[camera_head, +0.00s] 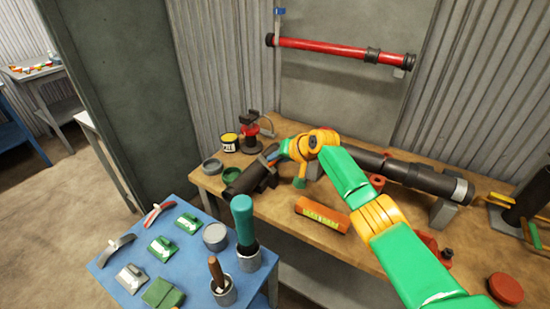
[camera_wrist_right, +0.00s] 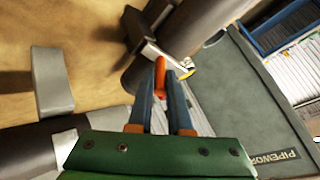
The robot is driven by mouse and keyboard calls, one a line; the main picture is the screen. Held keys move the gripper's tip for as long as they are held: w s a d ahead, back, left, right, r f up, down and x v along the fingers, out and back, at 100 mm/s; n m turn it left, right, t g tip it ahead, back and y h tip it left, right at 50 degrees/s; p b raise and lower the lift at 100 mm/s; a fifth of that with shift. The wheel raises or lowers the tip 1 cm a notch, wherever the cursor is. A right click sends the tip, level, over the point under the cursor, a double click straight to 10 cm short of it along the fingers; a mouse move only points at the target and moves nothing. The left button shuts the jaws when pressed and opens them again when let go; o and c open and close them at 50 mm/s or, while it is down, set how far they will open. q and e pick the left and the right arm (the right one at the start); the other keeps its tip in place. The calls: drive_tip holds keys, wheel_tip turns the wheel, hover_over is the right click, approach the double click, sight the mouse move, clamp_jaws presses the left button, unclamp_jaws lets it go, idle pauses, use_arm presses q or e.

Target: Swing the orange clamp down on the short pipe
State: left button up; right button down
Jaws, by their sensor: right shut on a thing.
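My right gripper (camera_head: 271,156) reaches over the workbench to the short dark pipe (camera_head: 243,181). In the right wrist view, the gripper (camera_wrist_right: 163,85) is shut on a small orange part, which I take to be the orange clamp (camera_wrist_right: 160,73). The short pipe (camera_wrist_right: 203,22) lies just beyond the fingertips, with a grey metal piece (camera_wrist_right: 146,42) across it. The fingers and arm hide most of the clamp in the head view, so I cannot tell its angle or whether it touches the pipe. My left gripper is not in view.
A long dark pipe (camera_head: 415,177) rests on grey blocks to the right. A blue tool table (camera_head: 190,278) stands at front left. A red pipe (camera_head: 325,47) is on the wall. A yellow-labelled can (camera_head: 229,143) stands behind the short pipe.

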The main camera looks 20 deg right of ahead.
drive_tip(key=shift+w+a, duration=0.1)
idle(0.3)
drive_tip(key=c, duration=0.8)
unclamp_jaws()
drive_tip(key=shift+c, duration=0.2)
drive_tip(key=shift+s+r+p, duration=0.3)
drive_tip(key=shift+r+p, duration=0.1)
drive_tip(key=shift+r, duration=0.05)
drive_tip(key=v, duration=0.6)
